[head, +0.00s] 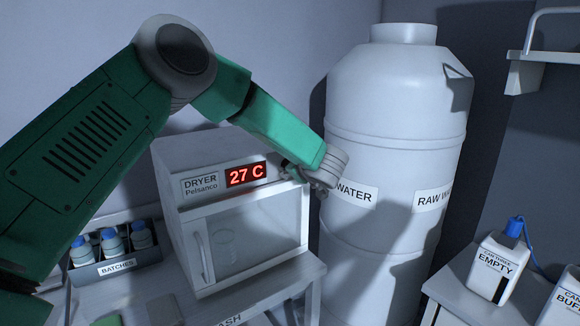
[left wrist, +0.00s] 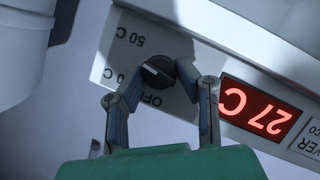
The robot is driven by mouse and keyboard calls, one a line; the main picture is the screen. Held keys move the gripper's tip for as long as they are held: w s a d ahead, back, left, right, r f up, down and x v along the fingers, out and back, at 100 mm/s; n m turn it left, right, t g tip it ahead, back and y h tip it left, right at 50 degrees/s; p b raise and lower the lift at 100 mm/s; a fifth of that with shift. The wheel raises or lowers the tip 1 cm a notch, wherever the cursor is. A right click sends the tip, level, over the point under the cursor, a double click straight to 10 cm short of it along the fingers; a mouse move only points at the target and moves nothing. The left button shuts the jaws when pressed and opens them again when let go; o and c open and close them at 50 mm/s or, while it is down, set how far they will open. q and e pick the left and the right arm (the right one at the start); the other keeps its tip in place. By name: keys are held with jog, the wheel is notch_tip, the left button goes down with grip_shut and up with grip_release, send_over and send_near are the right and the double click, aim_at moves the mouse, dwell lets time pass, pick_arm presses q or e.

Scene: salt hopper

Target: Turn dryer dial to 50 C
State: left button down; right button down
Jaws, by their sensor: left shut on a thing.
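The dryer (head: 235,205) is a white box with a door; its red display (head: 246,174) reads 27 C. In the left wrist view, upside down, the display (left wrist: 259,108) also reads 27 C. The dark round dial (left wrist: 158,71) has a pale pointer line. A plate (left wrist: 118,45) around it carries an OFF label, a 50 C label and another C label partly hidden by a finger. My left gripper (left wrist: 160,74) is shut on the dial, one finger on each side. In the head view my left gripper (head: 300,175) is at the dryer's right front edge, hiding the dial. My right gripper is not in view.
A big white water tank (head: 395,110) stands close to the right of the dryer. A batches rack (head: 118,266) with blue-capped bottles is at the left. White canisters, one marked EMPTY (head: 496,266), stand on a table at the right.

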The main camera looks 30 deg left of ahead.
pick_arm(q)
jog(key=shift+s+d+f, duration=0.1)
jog(key=shift+d+f, duration=0.05)
jog(key=shift+f, duration=0.3)
jog(key=c, duration=1.4)
grip_release()
jog(key=shift+o, duration=1.1)
jog(key=v, duration=1.2)
jog(key=shift+w+r, duration=0.15)
jog(key=shift+w, duration=0.15)
